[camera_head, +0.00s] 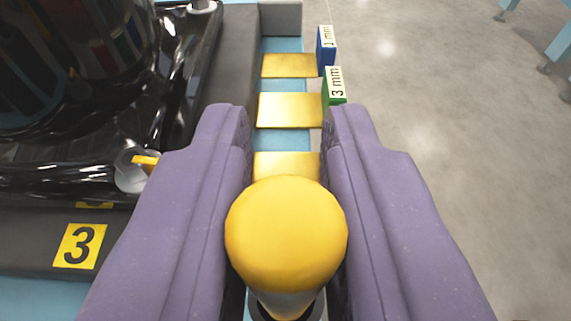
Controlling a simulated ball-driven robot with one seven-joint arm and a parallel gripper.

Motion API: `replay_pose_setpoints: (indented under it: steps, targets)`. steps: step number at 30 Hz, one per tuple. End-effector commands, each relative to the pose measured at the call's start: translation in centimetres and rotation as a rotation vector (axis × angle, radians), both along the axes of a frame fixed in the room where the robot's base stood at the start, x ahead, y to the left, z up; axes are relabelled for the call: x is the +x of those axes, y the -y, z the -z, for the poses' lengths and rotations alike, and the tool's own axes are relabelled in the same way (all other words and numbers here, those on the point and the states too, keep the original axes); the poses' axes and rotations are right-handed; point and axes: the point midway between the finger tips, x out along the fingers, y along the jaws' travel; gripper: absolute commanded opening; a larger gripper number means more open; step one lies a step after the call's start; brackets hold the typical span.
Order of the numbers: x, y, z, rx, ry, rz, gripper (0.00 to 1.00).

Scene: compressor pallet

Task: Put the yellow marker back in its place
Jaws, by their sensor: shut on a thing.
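The yellow marker (286,232) shows end-on, with a round yellow top and a paler, silvery part below it. My gripper (287,140) has two purple fingers, one on each side of the marker, and is shut on it. The marker's lower end is hidden beneath its top and between the fingers. Just beyond the marker, a light blue strip (284,142) carries a row of gold plates (289,110). The nearest gold plate (286,164) is partly covered by the marker. Whether the marker touches anything below cannot be told.
A blue tab marked 1 mm (326,47) and a green tab marked 3 mm (335,86) stand along the strip's right edge. A grey block (281,18) is at its far end. Black glossy machinery (85,100) and a yellow number 3 label (79,246) are left. Grey floor (450,130) lies right.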

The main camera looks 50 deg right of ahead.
Motion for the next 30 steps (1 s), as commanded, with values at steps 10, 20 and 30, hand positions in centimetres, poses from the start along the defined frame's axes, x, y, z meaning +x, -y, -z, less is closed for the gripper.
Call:
replay_pose_setpoints:
  steps: [10, 20, 30]
  targets:
    - [0.0, 0.0, 0.0, 0.000, 0.000, 0.000, 0.53]
    - [-0.9, -1.3, -0.7, 0.000, -0.001, -0.001, 0.53]
    - [-4.0, -5.6, -2.3, 0.000, 0.000, -0.001, 0.53]
